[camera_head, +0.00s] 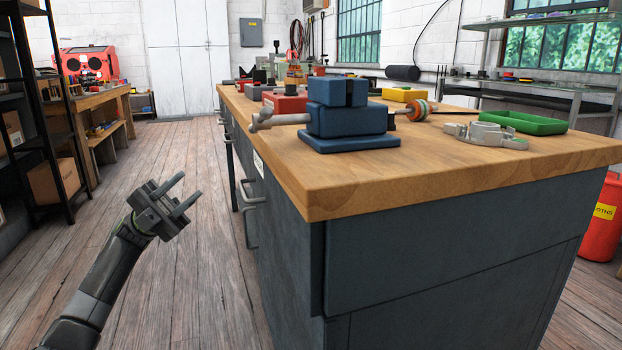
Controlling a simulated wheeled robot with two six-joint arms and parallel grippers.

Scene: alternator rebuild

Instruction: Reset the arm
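My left gripper (181,193) is in the head view at the lower left. Its two fingers are apart, with nothing between them. It hangs over the wooden floor, to the left of the workbench and apart from it. My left arm (108,277) comes up from the bottom left edge. My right arm and gripper are out of view.
The workbench (450,170) fills the right; drawer handles (250,192) stick out from its left side. On it are a blue vise (345,120), a grey casting (487,134) and a green tray (523,122). A black shelf (40,130) stands left. The floor (165,150) between is clear.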

